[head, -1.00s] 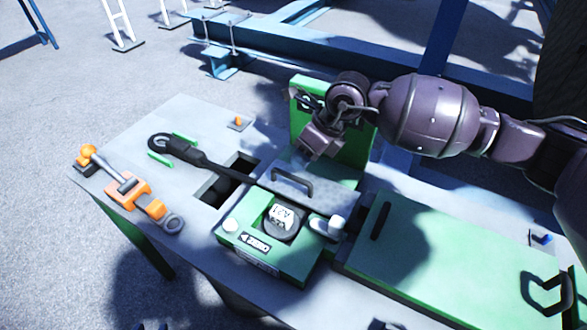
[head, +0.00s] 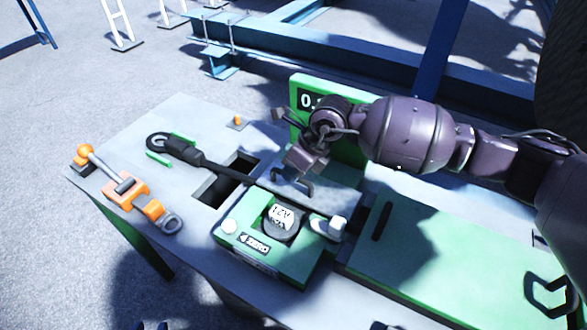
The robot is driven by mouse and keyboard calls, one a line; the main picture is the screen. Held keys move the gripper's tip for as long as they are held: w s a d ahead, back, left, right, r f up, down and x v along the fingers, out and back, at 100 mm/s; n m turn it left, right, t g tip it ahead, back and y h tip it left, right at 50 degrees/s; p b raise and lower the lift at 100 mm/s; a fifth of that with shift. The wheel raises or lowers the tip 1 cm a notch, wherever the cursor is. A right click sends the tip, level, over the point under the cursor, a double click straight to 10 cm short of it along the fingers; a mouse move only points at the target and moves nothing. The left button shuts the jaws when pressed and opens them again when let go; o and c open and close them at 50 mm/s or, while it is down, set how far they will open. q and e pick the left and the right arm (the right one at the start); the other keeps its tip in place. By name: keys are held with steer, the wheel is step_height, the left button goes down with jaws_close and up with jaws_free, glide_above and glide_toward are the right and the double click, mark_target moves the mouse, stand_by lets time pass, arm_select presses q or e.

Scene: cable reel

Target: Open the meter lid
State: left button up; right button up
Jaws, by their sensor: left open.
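The meter is a green box (head: 300,262) with a ZERO label, a round dark knob (head: 281,222) and white end pieces, on the grey bench. Behind the knob, a grey lid plate (head: 335,199) lies flat with a dark bar handle (head: 305,187). My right gripper (head: 303,162) hangs just above and behind this handle, in front of an upright green panel (head: 347,150) that it partly covers. Its jaws are hard to make out, and I cannot tell whether they touch the handle. My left gripper (head: 152,326) shows only as two dark separated tips at the bottom edge, open.
An orange clamp (head: 130,193) lies at left. A large green cover (head: 440,240) with handles fills the right side.

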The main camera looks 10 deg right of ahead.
jaws_close()
